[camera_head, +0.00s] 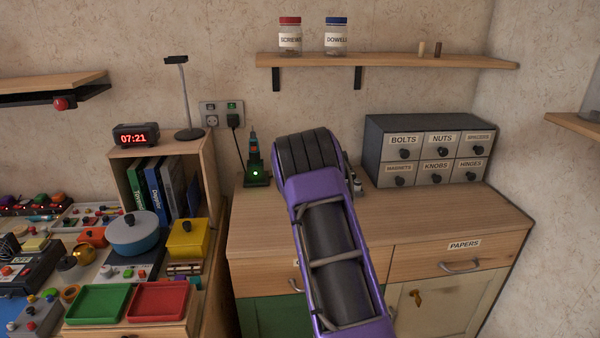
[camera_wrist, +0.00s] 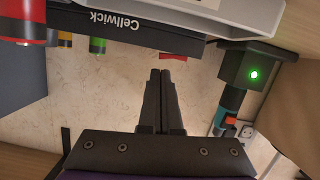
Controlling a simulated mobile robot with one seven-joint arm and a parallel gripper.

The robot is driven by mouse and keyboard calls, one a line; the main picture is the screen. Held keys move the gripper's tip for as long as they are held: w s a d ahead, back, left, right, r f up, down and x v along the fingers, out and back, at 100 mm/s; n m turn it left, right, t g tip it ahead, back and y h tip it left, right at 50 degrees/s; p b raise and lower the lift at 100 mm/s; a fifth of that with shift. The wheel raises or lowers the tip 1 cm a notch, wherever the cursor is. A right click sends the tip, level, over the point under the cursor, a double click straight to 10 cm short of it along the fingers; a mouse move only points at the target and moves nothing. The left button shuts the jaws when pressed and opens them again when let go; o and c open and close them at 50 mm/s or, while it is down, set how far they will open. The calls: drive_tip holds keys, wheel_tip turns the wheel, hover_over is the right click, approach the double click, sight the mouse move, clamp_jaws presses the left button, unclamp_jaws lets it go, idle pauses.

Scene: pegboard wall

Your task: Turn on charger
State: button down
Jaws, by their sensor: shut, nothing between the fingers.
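The charger (camera_head: 256,175) is a small dark block on the wooden cabinet top, with a lit green light on its front. A tool with a blue-grey body and orange detail stands in it. The charger (camera_wrist: 240,72) also shows at the upper right of the wrist view, upside down, its green light lit. My gripper (camera_wrist: 160,75) is shut and empty, its fingertips apart from the charger. In the head view my purple arm stands to the right of the charger and hides my fingers.
A wall outlet (camera_head: 222,114) with a black plug is behind the charger. A shelf unit with books (camera_head: 165,185) stands at left, and a labelled drawer box (camera_head: 425,148) at right. A dark "Cellwick" item (camera_wrist: 125,25) is near my fingertips in the wrist view.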

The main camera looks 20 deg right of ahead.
drive_tip(key=shift+f, duration=0.25)
drive_tip(key=shift+d+f, duration=0.15)
drive_tip(key=shift+f, duration=0.05)
drive_tip(key=shift+s+d+f+m+b, duration=0.1)
drive_tip(key=shift+d+f+m+b, duration=0.1)
drive_tip(key=shift+f+m+b, duration=0.6)
drive_tip(key=shift+r+m+y+b, duration=0.3)
drive_tip(key=shift+y+b, duration=0.2)
drive_tip(key=shift+b, duration=0.1)
drive_tip(key=shift+a, duration=0.1)
